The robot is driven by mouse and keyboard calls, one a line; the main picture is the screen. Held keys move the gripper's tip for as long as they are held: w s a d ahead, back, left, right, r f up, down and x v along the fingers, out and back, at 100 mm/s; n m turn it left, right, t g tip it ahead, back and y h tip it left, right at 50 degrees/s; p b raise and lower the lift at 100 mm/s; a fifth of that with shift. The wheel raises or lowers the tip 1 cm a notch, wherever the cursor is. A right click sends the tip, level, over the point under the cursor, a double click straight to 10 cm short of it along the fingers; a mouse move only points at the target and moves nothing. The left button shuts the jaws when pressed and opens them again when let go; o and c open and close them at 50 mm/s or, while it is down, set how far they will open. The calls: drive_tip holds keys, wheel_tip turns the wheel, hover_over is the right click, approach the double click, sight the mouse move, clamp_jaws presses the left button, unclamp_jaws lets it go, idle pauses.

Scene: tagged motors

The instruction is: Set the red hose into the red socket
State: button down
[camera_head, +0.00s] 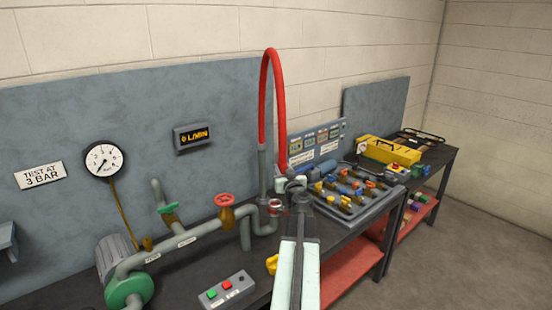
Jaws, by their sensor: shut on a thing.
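The red hose (265,95) rises from the top of a grey upright pipe (263,175), arches over, and comes down on the right. Its lower right end reaches my gripper (290,184), which is shut on it; the jaws partly hide the hose end. A small red-ringed fitting (276,205) shows just left of and below my gripper. It may be the red socket, but it is too small and too covered to be sure. The hose end appears apart from this fitting.
Pipework with a red valve wheel (225,199) and a green one (167,208) stands at left. A button box (227,291) lies in front. A grey tray (370,214) of coloured fittings is right of my gripper, with a yellow case (390,150) beyond. Open floor (470,260) lies right.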

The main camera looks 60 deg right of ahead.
drive_tip(key=shift+w+a+r+n+t+y, duration=0.2)
drive_tip(key=shift+w+a+r+y, duration=0.1)
drive_tip(key=shift+w, duration=0.2)
drive_tip(key=shift+w+a+r+n+t+y, duration=0.2)
drive_tip(key=shift+w+a+r, duration=0.1)
drive_tip(key=shift+w, duration=0.15)
drive_tip(key=shift+w+a+f+y, duration=0.1)
drive_tip(key=shift+w+a+y, duration=0.2)
drive_tip(key=shift+w, duration=0.05)
drive_tip(key=shift+f, duration=0.15)
wheel_tip(320, 180, down, 6)
drive_tip(key=b, duration=0.5)
drive_tip(key=shift+s+r+b, duration=0.1)
drive_tip(key=shift+r+b, duration=0.15)
drive_tip(key=shift+b, duration=0.1)
drive_tip(key=shift+f+b, duration=2.35)
drive_tip(key=c, duration=0.9)
unclamp_jaws()
